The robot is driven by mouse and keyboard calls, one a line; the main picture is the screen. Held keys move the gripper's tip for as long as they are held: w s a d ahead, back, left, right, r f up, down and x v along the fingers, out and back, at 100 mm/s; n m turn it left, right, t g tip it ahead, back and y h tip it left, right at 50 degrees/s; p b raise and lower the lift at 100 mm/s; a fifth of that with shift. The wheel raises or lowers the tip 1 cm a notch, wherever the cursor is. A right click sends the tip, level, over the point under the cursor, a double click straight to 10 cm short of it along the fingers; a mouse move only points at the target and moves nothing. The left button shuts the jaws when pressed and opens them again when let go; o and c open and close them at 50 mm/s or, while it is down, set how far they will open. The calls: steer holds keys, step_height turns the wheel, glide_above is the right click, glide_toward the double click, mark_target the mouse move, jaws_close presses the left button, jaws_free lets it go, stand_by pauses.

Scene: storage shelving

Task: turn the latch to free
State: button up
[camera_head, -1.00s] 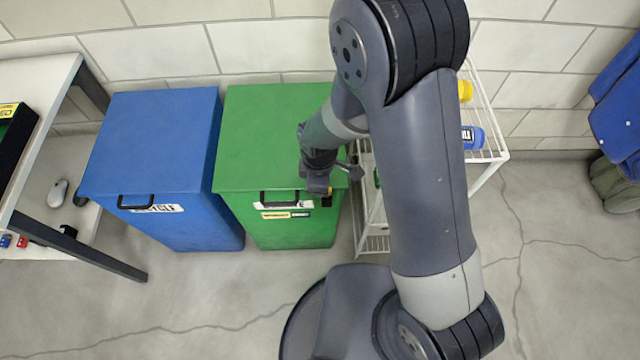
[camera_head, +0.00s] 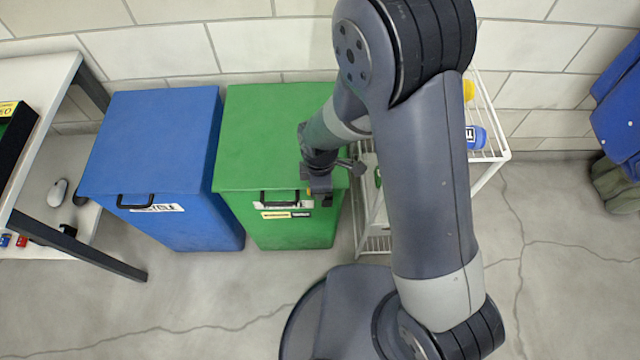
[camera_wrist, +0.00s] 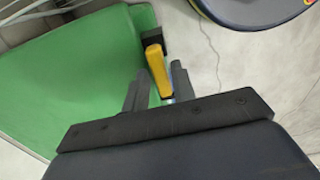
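The latch is a yellow lever (camera_wrist: 157,70) on a black mount (camera_wrist: 153,40) at the edge of the green bin (camera_wrist: 85,75). In the wrist view the lever lies between the two fingers of my gripper (camera_wrist: 160,80), which stand apart on either side of it. I cannot tell whether either finger touches it. In the head view my gripper (camera_head: 320,194) is at the front right edge of the green bin (camera_head: 270,140). Only a small yellow bit of the latch (camera_head: 309,191) shows there beside the gripper; the rest is hidden.
The green bin has a black handle (camera_head: 279,193) and labels on its front. A blue bin (camera_head: 150,140) stands to its left. A white wire rack (camera_head: 494,140) with bottles stands close on the right, behind my arm. The floor (camera_head: 180,300) in front is clear.

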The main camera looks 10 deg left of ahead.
steer(key=shift+o, duration=1)
step_height(320, 180, up, 11)
steer(key=p, duration=0.1)
steer(key=shift+f, duration=0.25)
step_height(320, 180, down, 11)
steer(key=shift+r+b, duration=0.15)
steer(key=shift+b, duration=0.4)
steer(key=shift+r, duration=0.1)
